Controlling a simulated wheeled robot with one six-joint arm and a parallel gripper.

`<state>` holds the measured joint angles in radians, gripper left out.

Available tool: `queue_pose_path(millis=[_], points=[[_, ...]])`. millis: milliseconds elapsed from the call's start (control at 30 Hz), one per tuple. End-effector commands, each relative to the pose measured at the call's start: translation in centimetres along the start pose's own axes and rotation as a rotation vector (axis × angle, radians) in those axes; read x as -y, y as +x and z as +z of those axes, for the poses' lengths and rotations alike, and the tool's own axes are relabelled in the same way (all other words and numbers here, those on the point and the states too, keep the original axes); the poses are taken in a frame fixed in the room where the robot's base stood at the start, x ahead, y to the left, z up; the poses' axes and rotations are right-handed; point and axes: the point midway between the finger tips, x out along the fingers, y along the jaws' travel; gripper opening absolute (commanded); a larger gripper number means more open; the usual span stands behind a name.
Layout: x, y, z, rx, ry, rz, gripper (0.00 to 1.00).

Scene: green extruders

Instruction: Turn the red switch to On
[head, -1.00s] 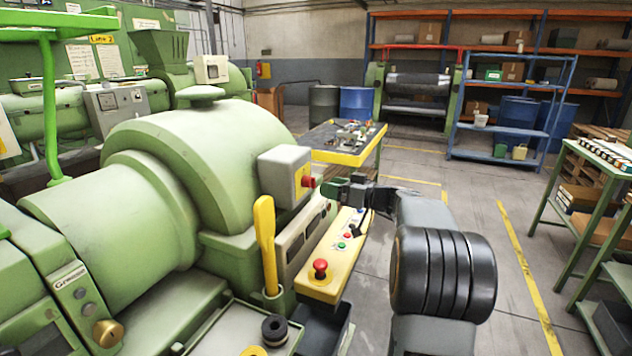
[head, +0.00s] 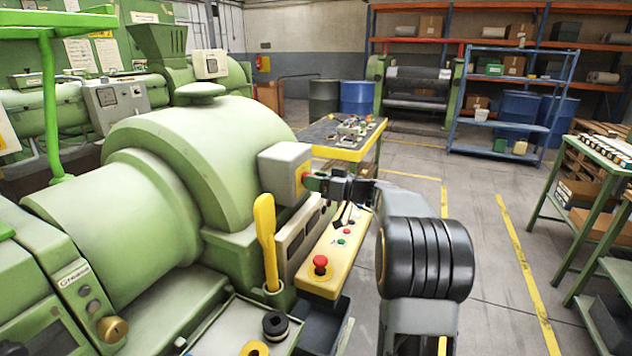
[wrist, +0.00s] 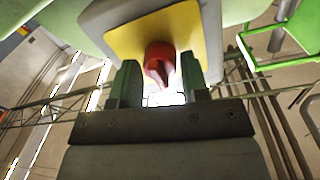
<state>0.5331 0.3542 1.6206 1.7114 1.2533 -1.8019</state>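The red switch (wrist: 159,62) is a red knob on the yellow face (wrist: 200,35) of a grey box (head: 284,172) on the green machine. In the wrist view the knob lies between the two green fingertips of my gripper (wrist: 161,82). The fingers stand apart, with a gap on each side of the knob. In the head view my gripper (head: 316,184) is right at the box's yellow face, and its fingertips partly hide the knob (head: 305,178). No On marking can be read.
Below is a yellow control panel (head: 325,270) with a red mushroom button (head: 320,264) and smaller buttons. A yellow lever (head: 266,240) stands left of it. A yellow-edged table (head: 345,154) is behind.

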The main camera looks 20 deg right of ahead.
Motion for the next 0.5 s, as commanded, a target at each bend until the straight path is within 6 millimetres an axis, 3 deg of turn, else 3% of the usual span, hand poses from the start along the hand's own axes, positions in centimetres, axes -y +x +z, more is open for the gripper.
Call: queue_pose_path(millis=[300,500], points=[[0.01,-0.01,0.00,0.000,0.000,0.000,0.11],[0.00,-0.01,0.08,0.001,0.015,0.000,0.10]])
